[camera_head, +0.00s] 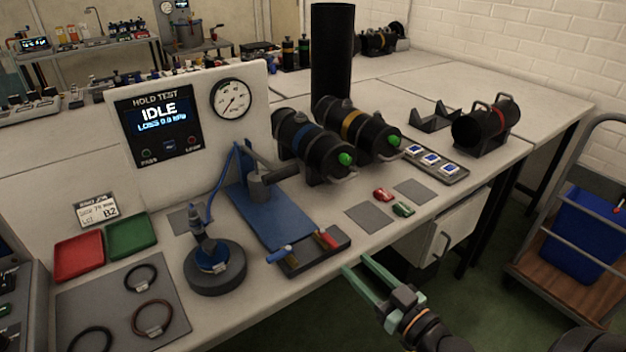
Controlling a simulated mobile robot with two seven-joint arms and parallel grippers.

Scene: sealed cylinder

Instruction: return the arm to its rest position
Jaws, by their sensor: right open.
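My right gripper (357,267) is in the camera_head view at the lower middle, in front of the bench's front edge. Its two long greenish fingers are spread apart with nothing between them. They point toward the bench (372,238) and a dark tray with a red-handled tool. The right arm comes in from the bottom right. My left gripper is not in this view.
Two black cylinders with green knobs (345,158) (394,141) lie on the bench. A blue press plate (268,215), a round dark fixture (214,275) and a tool tray (312,255) stand nearer. A cart with a blue bin (580,232) is at right.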

